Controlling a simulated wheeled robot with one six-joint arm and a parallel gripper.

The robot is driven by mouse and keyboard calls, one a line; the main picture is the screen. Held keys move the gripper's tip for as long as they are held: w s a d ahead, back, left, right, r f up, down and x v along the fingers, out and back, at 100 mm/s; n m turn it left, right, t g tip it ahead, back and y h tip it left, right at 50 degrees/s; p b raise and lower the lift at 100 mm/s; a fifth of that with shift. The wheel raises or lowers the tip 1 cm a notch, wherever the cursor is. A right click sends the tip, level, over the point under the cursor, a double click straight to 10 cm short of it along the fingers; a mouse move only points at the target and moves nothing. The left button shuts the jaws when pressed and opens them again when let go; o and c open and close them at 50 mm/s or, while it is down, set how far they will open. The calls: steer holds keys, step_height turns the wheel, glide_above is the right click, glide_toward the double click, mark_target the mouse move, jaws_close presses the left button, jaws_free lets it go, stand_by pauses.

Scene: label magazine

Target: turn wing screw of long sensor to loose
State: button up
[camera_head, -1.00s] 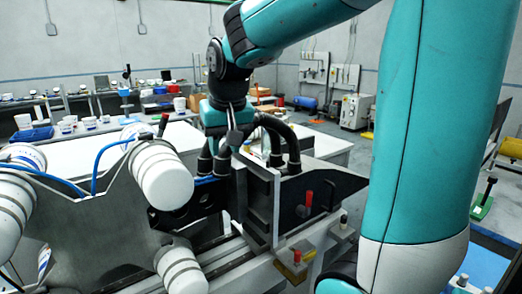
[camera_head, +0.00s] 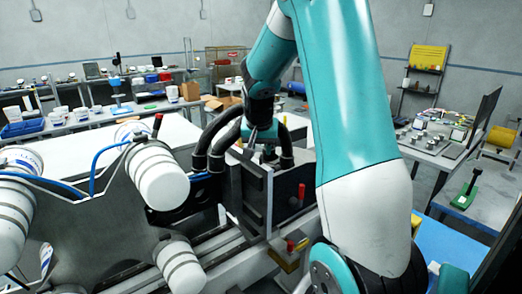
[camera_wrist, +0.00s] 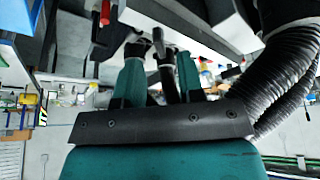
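My gripper (camera_wrist: 160,52) shows in the wrist view with its two teal fingers apart. A small grey piece that looks like the wing screw (camera_wrist: 158,40) lies between the dark fingertips; I cannot tell whether they touch it. A dark rod (camera_wrist: 166,82), possibly the long sensor, runs between the fingers. In the head view my gripper is behind the dark upright plate (camera_head: 256,195) of the label magazine, and its fingertips are mostly hidden. The screw and sensor cannot be made out there.
A red-handled lever (camera_head: 301,193) stands on the magazine's right side; another red knob (camera_head: 290,246) is in front. Thick black hoses (camera_head: 215,145) curve close to my gripper. White rollers (camera_head: 160,178) with a blue tube stand at left. A white table (camera_head: 180,135) lies behind.

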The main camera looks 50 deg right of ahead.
mark_target(261, 156)
steer(key=shift+p+x, duration=0.3)
steer(key=shift+x, duration=1.4)
jaws_close()
steer(key=shift+r, duration=0.1)
